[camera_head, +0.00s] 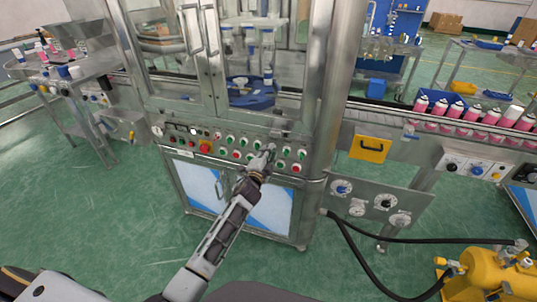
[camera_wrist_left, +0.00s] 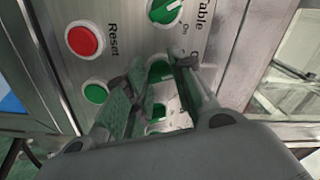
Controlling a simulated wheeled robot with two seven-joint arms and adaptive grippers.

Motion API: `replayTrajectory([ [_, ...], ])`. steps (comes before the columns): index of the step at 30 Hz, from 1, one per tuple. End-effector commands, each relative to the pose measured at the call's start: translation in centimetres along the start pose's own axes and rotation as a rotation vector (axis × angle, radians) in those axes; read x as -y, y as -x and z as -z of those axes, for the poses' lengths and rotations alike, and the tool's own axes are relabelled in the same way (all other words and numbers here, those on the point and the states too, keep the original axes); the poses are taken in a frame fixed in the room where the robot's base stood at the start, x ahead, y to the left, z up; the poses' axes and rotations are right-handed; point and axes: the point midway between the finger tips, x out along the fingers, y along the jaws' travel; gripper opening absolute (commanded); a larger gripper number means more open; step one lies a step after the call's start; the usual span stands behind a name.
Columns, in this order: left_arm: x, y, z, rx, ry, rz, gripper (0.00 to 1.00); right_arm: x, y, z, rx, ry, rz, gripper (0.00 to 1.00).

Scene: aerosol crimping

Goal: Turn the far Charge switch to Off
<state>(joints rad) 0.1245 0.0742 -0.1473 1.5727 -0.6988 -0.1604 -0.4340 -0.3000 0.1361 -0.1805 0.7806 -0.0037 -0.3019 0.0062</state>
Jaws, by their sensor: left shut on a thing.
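The control panel (camera_head: 178,143) of the glazed machine carries rows of green rotary switches, with white pointers, and push buttons. My left gripper (camera_head: 264,160) reaches to the right part of this panel. In the left wrist view its two fingers (camera_wrist_left: 163,82) close around a green rotary switch (camera_wrist_left: 160,69), which they partly cover. The label beside this switch is mostly hidden, so I cannot read whether it says Charge, nor its pointer setting. Another green switch (camera_wrist_left: 165,10), labelled "...table", stands clear above. My right gripper is not in view.
A red Reset button (camera_wrist_left: 85,40) and a green button (camera_wrist_left: 96,92) lie left of the fingers. A red emergency knob (camera_head: 205,146) sits farther left on the panel.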

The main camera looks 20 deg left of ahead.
Motion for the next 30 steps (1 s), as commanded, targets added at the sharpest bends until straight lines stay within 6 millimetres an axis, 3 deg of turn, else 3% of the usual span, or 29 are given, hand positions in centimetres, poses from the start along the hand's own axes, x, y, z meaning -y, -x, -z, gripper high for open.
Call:
replayTrajectory([
  [11, -0.2, 0.1, -0.1, 0.002, 0.170, -0.002, 0.01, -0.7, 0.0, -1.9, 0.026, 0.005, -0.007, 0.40],
  [25, -0.2, 0.0, -0.1, 0.002, 0.188, -0.003, 0.01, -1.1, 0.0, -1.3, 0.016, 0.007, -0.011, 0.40],
  [26, -0.2, 0.0, -0.1, 0.002, 0.188, -0.003, 0.29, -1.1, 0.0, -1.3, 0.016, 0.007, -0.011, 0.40],
  [30, -0.2, 0.0, -0.1, 0.002, 0.187, -0.002, 0.46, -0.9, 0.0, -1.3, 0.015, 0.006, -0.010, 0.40],
])
